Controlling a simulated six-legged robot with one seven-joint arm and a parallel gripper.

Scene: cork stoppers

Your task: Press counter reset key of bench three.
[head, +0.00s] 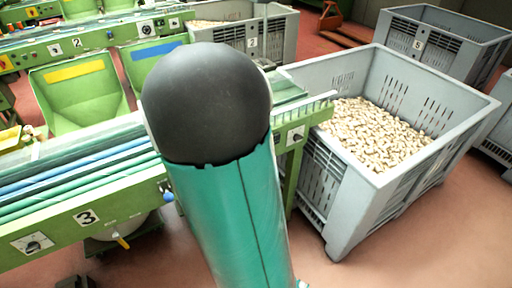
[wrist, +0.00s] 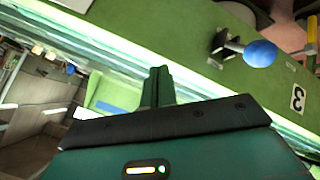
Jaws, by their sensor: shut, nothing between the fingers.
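Bench three (head: 60,232) is a green bench with a black 3 on a white plate (head: 86,217), left of my arm in the head view. The plate also shows in the wrist view (wrist: 298,98), at the right edge. A blue round knob (wrist: 260,53) on a dark bracket sticks out from the green panel (wrist: 160,30); it also shows beside my arm in the head view (head: 168,196). I cannot tell which part is the counter reset key. My gripper (wrist: 157,86) is shut and empty, left of and apart from the knob in the wrist view. My arm hides it in the head view.
White plates with dark dials sit on the bench at left (head: 33,243) and right (head: 295,136). A grey crate (head: 335,215) of corks stands close on the right. A yellow-handled valve (head: 121,241) hangs below the bench. Red floor is clear in front.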

